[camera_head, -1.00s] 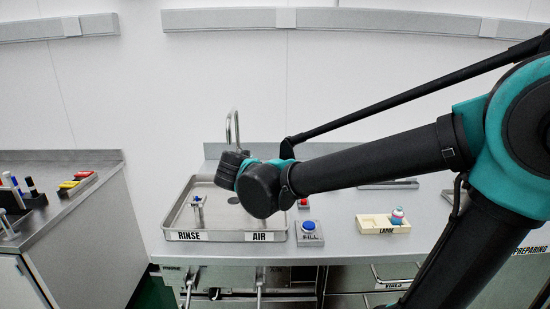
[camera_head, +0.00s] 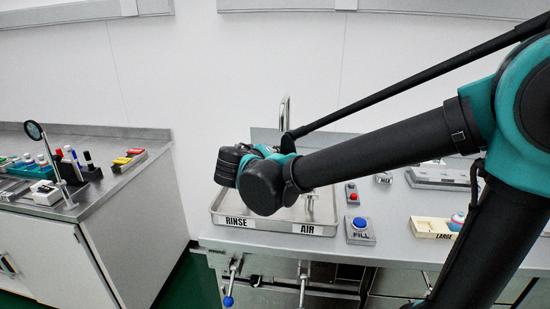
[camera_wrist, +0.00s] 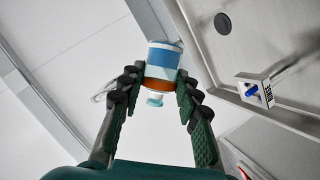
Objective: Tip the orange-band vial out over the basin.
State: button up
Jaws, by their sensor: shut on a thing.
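In the wrist view, my gripper (camera_wrist: 161,84) is shut on the orange-band vial (camera_wrist: 164,58). The vial has a blue section, an orange band near the fingertips and a pale end piece between the fingers. The metal basin (camera_wrist: 236,42) lies to the right of the vial in that view, with a dark round drain. In the head view, the basin (camera_head: 274,227) is a shallow tray with RINSE and AIR labels on its front. My wrist covers its left part there and hides the fingers and vial.
Right of the basin are a blue FILL button (camera_head: 360,224), a red button (camera_head: 352,194) and a cream LARGE holder (camera_head: 432,228). A side counter (camera_head: 130,168) with racks and a round-headed stand is at left.

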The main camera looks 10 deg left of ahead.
jog(key=n+h, duration=0.1)
jog(key=n+t+h, duration=0.1)
jog(key=n, duration=0.1)
jog(key=n+h, duration=0.1)
jog(key=n, duration=0.1)
jog(key=shift+a+f+t, duration=0.25)
jog(key=shift+f+t, duration=0.05)
jog(key=n+t+h, duration=0.1)
jog(key=n, duration=0.2)
jog(key=shift+f, duration=0.15)
jog(key=n+t, duration=0.2)
jog(key=n, duration=0.2)
jog(key=shift+f, duration=0.15)
jog(key=shift+n, duration=0.3)
